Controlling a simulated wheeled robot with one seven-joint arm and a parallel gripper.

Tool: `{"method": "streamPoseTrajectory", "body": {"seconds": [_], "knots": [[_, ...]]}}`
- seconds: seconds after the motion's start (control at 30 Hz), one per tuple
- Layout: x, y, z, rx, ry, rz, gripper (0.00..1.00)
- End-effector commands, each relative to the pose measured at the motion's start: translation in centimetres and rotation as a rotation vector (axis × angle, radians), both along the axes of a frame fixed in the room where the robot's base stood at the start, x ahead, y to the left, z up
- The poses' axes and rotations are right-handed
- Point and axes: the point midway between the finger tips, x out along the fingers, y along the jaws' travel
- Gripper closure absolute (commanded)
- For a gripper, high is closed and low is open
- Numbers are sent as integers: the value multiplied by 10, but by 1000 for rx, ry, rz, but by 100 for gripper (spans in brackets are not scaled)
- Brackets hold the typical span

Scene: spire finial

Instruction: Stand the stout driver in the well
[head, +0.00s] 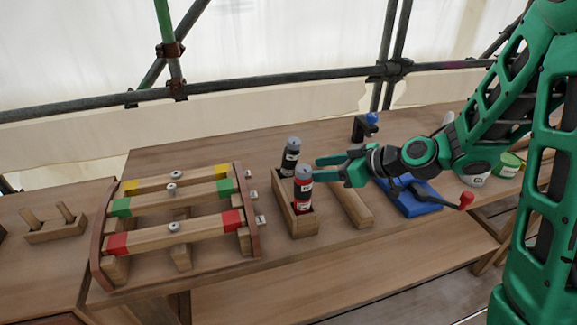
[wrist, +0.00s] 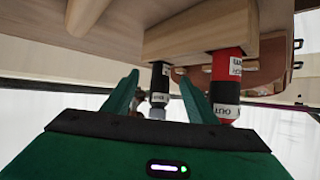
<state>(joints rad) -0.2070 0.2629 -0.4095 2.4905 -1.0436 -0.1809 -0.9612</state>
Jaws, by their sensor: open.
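Two drivers stand upright in a wooden holder (head: 297,223). The rear one is dark (head: 289,157) with a white label and grey top. My gripper (head: 316,168) is open and empty, just right of the drivers and pointing left at them. In the wrist view, the picture is upside down and the dark driver (wrist: 160,85) shows between the fingertips, farther off. I cannot tell which opening is the well.
A wooden rack (head: 180,208) with yellow, green and red banded bars stands left. A wooden bar (head: 353,208) lies right of the holder, then a blue vise-like tool (head: 418,203) with a red-knobbed handle. A two-peg block (head: 55,228) is at far left. Scaffold poles cross behind.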

Motion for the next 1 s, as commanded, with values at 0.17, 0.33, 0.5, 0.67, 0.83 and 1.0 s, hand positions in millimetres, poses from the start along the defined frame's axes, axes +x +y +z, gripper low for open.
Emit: {"method": "streamPoseTrajectory", "body": {"seconds": [0.17,0.33,0.5,0.67,0.83,1.0], "knots": [[11,22,5,54,-75,15,48],[22,39,1,63,-90,18,48],[35,57,-8,63,-90,18,48],[41,65,-12,63,-89,17,48],[49,78,-19,62,-89,18,48],[62,96,-28,62,-89,18,48]]}}
